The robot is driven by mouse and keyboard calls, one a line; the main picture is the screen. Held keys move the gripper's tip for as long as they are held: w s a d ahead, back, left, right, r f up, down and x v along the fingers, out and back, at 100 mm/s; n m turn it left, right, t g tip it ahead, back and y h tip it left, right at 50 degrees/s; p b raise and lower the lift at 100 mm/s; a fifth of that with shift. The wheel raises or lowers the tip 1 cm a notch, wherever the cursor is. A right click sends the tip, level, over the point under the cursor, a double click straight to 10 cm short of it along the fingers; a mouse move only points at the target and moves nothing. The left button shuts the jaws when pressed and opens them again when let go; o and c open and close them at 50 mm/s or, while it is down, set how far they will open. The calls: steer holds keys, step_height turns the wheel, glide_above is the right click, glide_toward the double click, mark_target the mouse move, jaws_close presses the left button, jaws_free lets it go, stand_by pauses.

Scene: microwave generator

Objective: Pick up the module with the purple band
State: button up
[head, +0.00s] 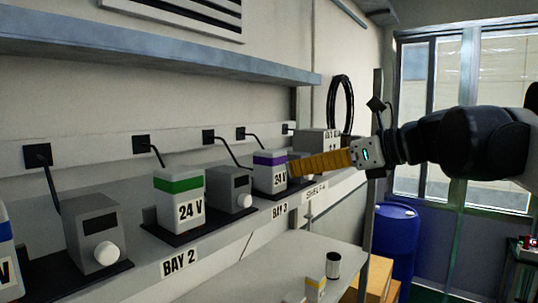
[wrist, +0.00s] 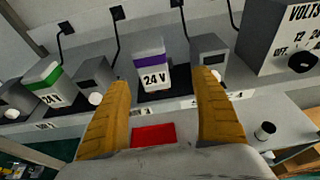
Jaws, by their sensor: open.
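The module with the purple band (head: 270,172) is a white block marked 24 V. It stands upright on a dark base at the bay labelled BAY 3. In the wrist view the same module (wrist: 152,68) is upright, beyond and between my fingertips. My gripper (head: 296,167) has long orange fingers and reaches in from the right, level with the module. In the wrist view my gripper (wrist: 162,82) is open, its fingers wide apart with nothing held. A small gap seems to lie between fingers and module, but contact cannot be told exactly.
A grey box with a white knob (head: 232,190) stands left of the module, and another (wrist: 208,53) to its right. The green-banded module (head: 180,200) sits at BAY 2. A larger grey voltage box (wrist: 275,35) is further right. A red patch (wrist: 153,134) lies below the shelf edge.

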mark_target(280, 173)
steer(key=x, duration=0.3)
steer(key=p+x, duration=0.1)
steer(key=x, duration=0.2)
steer(key=s+p+x, duration=0.1)
steer(key=x, duration=0.2)
steer(key=shift+a+f, duration=0.3)
steer(key=shift+a, duration=0.3)
steer(key=shift+w+f, duration=0.1)
steer(key=shift+w, duration=0.1)
steer(key=shift+s+d, duration=0.15)
steer(key=shift+c, duration=0.9)
steer(key=c, duration=1.3)
